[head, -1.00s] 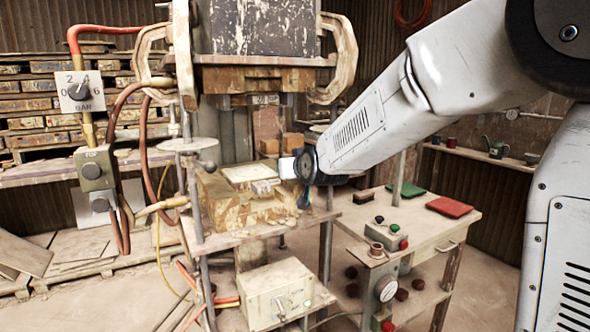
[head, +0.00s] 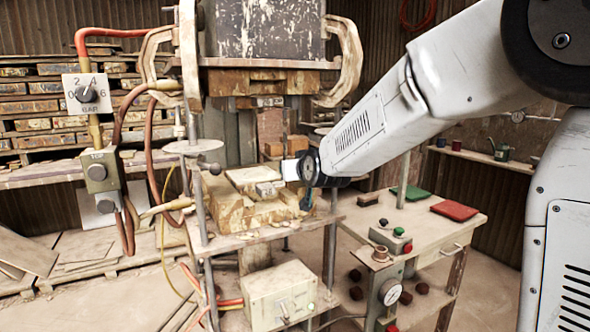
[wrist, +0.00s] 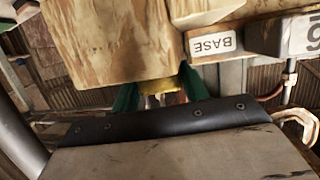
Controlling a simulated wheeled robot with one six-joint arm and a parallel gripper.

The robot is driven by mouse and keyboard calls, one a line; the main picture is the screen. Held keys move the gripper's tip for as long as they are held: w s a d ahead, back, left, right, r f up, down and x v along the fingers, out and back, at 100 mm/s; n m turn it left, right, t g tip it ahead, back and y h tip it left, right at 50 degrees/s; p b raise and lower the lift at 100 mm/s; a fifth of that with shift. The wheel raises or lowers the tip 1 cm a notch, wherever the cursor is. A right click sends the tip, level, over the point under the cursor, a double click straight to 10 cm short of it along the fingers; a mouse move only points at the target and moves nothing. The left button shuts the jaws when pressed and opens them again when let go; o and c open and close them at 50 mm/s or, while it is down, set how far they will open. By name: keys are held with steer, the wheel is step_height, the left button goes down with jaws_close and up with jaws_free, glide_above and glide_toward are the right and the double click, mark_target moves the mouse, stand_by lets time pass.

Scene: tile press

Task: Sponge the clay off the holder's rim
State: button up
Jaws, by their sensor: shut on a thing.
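The holder (head: 236,215) is a clay-stained wooden block on the press table, with a pale slab at its top (head: 247,174). In the head view my gripper is at the holder's right side, mostly hidden by its own wrist and body. In the wrist view, the green fingers of my gripper (wrist: 160,92) are shut on a yellow sponge (wrist: 159,86), only partly visible. Streaked wood (wrist: 110,45) fills the upper left just beyond the fingertips. I cannot tell whether the sponge touches the rim, nor make out the clay on it.
The press head (head: 255,80) hangs above the holder, with posts on both sides. A side table (head: 440,228) at right carries a green pad (head: 408,193), a red pad (head: 454,210) and a button box (head: 390,236). A control box (head: 278,293) sits below the press table.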

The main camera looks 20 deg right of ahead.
steer(key=shift+s+d, duration=0.2)
steer(key=shift+s, duration=0.85)
steer(key=shift+w+a+r, duration=0.1)
steer(key=shift+w+a, duration=0.05)
steer(key=shift+w, duration=0.6)
steer(key=shift+w+a, duration=0.1)
steer(key=shift+w, duration=0.6)
steer(key=shift+s+d, duration=0.15)
steer(key=shift+s, duration=0.6)
steer(key=shift+s+d, duration=0.1)
steer(key=shift+s, duration=0.6)
